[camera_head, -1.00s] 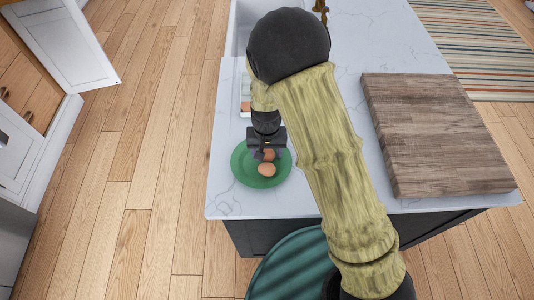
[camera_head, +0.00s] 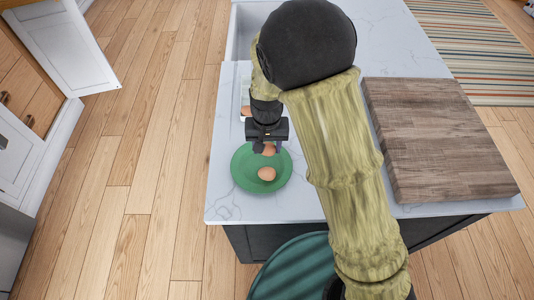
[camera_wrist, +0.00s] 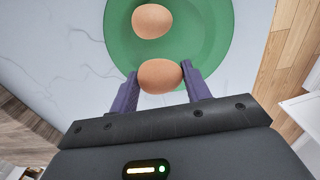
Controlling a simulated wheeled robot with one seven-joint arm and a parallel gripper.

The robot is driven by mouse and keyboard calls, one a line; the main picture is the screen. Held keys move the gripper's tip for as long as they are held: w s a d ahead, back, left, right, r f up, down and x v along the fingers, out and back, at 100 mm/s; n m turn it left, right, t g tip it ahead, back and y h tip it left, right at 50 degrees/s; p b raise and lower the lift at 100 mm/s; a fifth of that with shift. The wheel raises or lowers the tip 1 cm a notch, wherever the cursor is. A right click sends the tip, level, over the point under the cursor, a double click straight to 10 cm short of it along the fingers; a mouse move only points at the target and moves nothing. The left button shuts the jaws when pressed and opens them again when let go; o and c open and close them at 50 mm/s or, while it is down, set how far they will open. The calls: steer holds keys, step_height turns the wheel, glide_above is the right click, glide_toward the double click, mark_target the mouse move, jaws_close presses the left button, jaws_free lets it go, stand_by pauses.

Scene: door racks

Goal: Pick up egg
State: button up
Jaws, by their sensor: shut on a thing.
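My gripper (camera_head: 266,150) is shut on a brown egg (camera_head: 269,149), held above the back part of a green plate (camera_head: 243,178). In the wrist view this egg (camera_wrist: 160,76) sits between the two purple-grey fingers of my gripper (camera_wrist: 159,80). A second brown egg (camera_head: 266,173) lies on the plate, in front of the held one in the head view. It also shows in the wrist view (camera_wrist: 152,21), near the top and apart from the fingers. The plate (camera_wrist: 215,35) fills the upper middle there.
The plate stands on a white marble counter (camera_head: 300,205) near its front left edge. A white container (camera_head: 245,105) with something brown in it stands behind my gripper. A thick wooden board (camera_head: 435,135) lies at the right. My arm crosses the middle.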

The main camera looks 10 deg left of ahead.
step_height(320, 180, up, 4)
steer(key=shift+r, duration=0.25)
stand_by(0.5)
steer(key=shift+w+a+r, duration=0.2)
steer(key=shift+w+r, duration=0.05)
steer(key=shift+w, duration=0.1)
steer(key=w+a+p, duration=0.3)
steer(key=w, duration=0.3)
steer(key=w+a+p, duration=0.3)
steer(key=w, duration=0.3)
steer(key=w+a+f+p, duration=0.1)
steer(key=w+a+p, duration=0.2)
steer(key=w, duration=0.3)
steer(key=shift+a, duration=0.15)
steer(key=shift+w+a+f+b, duration=0.3)
steer(key=shift+w+a+f, duration=0.1)
steer(key=shift+w, duration=0.25)
steer(key=shift+w+a+f+b, duration=0.35)
steer(key=shift+w+f, duration=0.1)
steer(key=shift+w, duration=0.25)
steer(key=shift+w+a+f+b, duration=0.3)
steer(key=shift+w+a+f, duration=0.1)
steer(key=shift+w, duration=0.25)
